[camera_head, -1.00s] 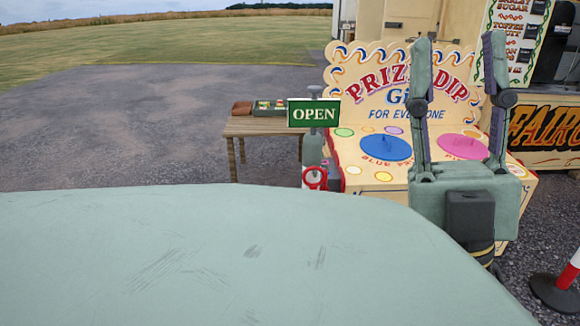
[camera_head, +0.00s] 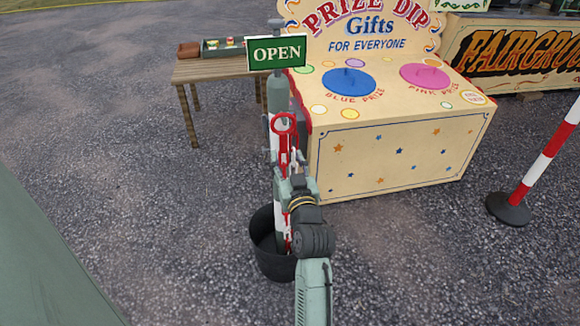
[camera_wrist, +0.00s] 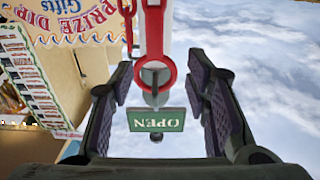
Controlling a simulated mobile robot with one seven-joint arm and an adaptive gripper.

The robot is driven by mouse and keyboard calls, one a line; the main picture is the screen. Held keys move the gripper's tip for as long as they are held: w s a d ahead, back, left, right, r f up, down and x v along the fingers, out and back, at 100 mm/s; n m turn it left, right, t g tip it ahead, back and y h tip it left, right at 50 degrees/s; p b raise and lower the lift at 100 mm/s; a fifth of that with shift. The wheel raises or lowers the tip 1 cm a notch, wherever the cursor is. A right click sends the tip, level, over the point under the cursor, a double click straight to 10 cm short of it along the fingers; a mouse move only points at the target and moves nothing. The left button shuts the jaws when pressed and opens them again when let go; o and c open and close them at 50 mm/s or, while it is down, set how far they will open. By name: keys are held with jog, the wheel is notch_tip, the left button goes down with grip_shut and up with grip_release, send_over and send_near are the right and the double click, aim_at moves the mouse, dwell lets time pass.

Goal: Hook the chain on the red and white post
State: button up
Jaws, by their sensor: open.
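The red ring (camera_head: 284,123) at the chain's end stands upright below the green OPEN sign, in front of a grey-green upright. In the wrist view the ring (camera_wrist: 155,76) shows between my open fingers, with no clear contact. Red chain links (camera_wrist: 127,14) hang beside it there. My gripper (camera_head: 289,163) is open, just below the ring in the head view, and hides part of the chain and the white and red length behind it. The red and white post (camera_head: 545,157) stands apart at the right on a round black base (camera_head: 508,208).
The OPEN sign (camera_head: 276,53) is above the ring. The cream prize dip stall (camera_head: 400,155) is close on the right. A wooden table (camera_head: 212,68) is behind left. Gravel before the post is clear.

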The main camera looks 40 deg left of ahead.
aim_at(284, 139)
jog(key=shift+w+a+f+b, duration=0.1)
jog(key=shift+w+a+f, duration=0.25)
jog(key=shift+w+a, duration=0.75)
jog(key=shift+w+a+f+b, duration=0.1)
jog(key=shift+w+a+f, duration=0.2)
jog(key=shift+w+a, duration=0.85)
jog(key=shift+w+a+f+b, duration=0.1)
jog(key=shift+w+a+f, duration=0.25)
jog(key=shift+w+a, duration=0.75)
jog(key=shift+c, duration=0.3)
grip_shut()
jog(key=shift+r, duration=0.2)
jog(key=shift+r+p, duration=0.95)
jog(key=shift+r, duration=0.15)
